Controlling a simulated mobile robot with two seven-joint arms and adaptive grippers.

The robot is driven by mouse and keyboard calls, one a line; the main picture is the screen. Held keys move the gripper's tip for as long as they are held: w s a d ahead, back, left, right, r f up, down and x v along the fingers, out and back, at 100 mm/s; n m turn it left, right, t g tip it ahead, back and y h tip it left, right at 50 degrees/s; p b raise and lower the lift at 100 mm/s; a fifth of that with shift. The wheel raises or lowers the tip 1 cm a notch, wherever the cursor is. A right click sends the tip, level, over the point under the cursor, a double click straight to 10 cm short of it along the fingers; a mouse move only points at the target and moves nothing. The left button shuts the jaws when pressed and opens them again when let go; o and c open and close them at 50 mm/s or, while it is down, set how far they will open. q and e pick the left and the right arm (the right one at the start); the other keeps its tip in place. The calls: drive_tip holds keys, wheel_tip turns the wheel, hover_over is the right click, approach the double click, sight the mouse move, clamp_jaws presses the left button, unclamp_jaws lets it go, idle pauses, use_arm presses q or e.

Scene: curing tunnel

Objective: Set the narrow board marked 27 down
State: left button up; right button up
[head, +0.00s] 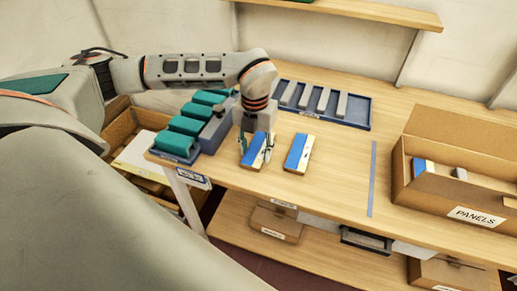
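A blue and white narrow board (256,153) is at the left part of the wooden table (335,187). My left gripper (255,152) comes down over it from above, with one finger on each side, and appears closed on its long edges. The board is at or just above the table top; I cannot tell if it bears on it. A similar blue and white board (298,153) lies flat just right of it, with a gap between. No number is legible on either board. My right gripper is not in view.
Left stands a blue tray (173,157) with several teal blocks. Behind is a blue tray (362,122) with several grey bars. A cardboard box (447,199) labelled PANELS stands right, beyond a blue strip (373,178). The table between the right board and the strip is clear.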

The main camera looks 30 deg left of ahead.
sight(256, 153)
use_arm(q)
drive_tip(key=shift+r, duration=0.15)
drive_tip(key=shift+c, duration=0.4)
wheel_tip(256, 153, up, 20)
idle(0.3)
